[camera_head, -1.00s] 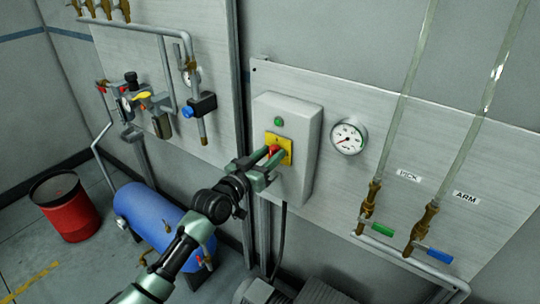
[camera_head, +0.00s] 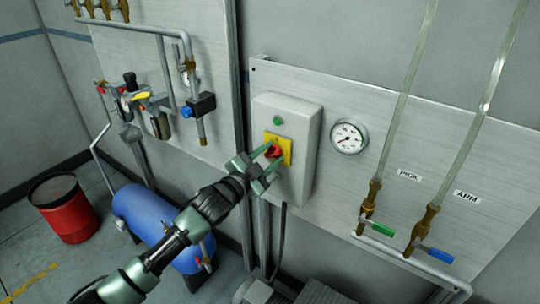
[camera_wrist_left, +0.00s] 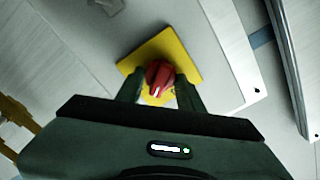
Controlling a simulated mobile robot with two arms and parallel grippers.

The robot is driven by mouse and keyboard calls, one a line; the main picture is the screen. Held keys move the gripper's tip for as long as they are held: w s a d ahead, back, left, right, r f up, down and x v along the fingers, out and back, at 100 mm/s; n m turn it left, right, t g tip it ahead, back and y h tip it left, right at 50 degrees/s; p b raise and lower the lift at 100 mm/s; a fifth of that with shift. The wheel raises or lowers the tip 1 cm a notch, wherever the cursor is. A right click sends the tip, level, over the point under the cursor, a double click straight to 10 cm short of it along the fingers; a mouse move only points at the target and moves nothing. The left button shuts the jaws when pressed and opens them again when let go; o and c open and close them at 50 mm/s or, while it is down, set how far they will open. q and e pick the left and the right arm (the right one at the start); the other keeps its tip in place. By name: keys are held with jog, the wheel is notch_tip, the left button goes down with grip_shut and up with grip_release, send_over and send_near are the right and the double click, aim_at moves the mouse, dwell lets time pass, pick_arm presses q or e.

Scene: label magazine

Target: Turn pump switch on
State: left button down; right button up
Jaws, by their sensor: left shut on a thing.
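The pump switch is a red knob (camera_head: 273,151) on a yellow plate (camera_head: 286,148), on the front of a light grey box with a green round lamp (camera_head: 278,121) above it. My left gripper (camera_head: 268,160) is at the knob, its fingers on either side of it, shut on it. In the left wrist view the red knob (camera_wrist_left: 159,76) sits between the two dark green fingers, with the yellow plate (camera_wrist_left: 185,52) behind it. A white mark shows on the knob. My right gripper is not in view.
A gauge (camera_head: 348,137) is right of the box, with two clear tubes and valves with green (camera_head: 383,230) and blue (camera_head: 440,256) handles further right. A blue tank (camera_head: 150,212) and red drum (camera_head: 64,206) stand at lower left. Pipes and valves cover the left panel.

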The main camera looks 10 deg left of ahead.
pick_arm(q)
jog(key=m, duration=0.3)
jog(key=shift+m, duration=0.3)
jog(key=shift+f+m, duration=0.1)
jog(key=shift+m, duration=1.4)
jog(key=c, duration=0.9)
grip_release()
jog(key=shift+s, duration=0.1)
